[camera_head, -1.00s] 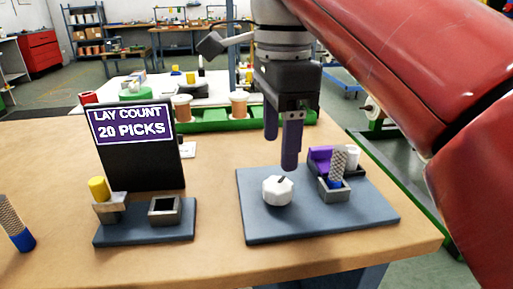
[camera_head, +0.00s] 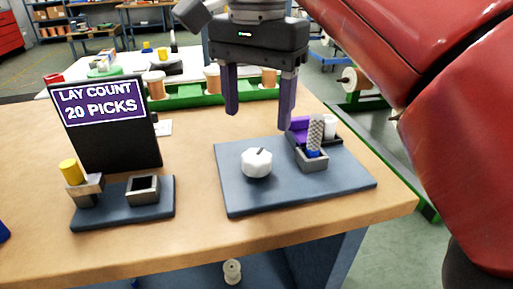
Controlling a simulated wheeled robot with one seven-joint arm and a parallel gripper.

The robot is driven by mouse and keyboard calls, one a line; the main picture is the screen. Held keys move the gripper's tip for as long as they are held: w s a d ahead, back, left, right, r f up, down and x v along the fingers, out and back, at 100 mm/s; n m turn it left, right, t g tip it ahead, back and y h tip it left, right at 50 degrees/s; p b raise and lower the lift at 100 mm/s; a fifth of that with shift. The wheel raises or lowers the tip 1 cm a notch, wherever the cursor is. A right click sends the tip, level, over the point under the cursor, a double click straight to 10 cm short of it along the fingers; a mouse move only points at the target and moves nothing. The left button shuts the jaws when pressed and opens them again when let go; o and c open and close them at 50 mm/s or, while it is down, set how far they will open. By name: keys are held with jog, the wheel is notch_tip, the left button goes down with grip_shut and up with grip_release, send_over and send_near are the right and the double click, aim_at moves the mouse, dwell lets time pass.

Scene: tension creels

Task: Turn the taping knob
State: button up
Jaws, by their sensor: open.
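The taping knob appears to be the white faceted knob (camera_head: 257,163) on the dark grey plate (camera_head: 240,202) at the right of the table. A short dark pointer mark shows on its top. My gripper (camera_head: 258,110) is above the knob, with its two purple fingers pointing down and spread apart. Nothing is between the fingers. There is a gap between the fingertips and the knob, though its exact height is hard to tell.
Right of the knob stand a grey holder (camera_head: 314,163) with a patterned blue-ended piece (camera_head: 315,134) and a purple block (camera_head: 298,126). A black sign (camera_head: 118,150) reads "LAY COUNT 20 PICKS". Before it, a plate (camera_head: 120,212) bears a yellow-topped piece (camera_head: 72,172) and square socket (camera_head: 143,186).

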aim_at(257, 155)
jog(key=n, duration=2.7)
jog(key=shift+f+n, duration=0.15)
jog(key=shift+n, duration=0.25)
jog(key=shift+f+b, duration=0.35)
notch_tip(257, 155, down, 7)
jog(key=shift+r+b, duration=0.1)
jog(key=shift+b, duration=0.95)
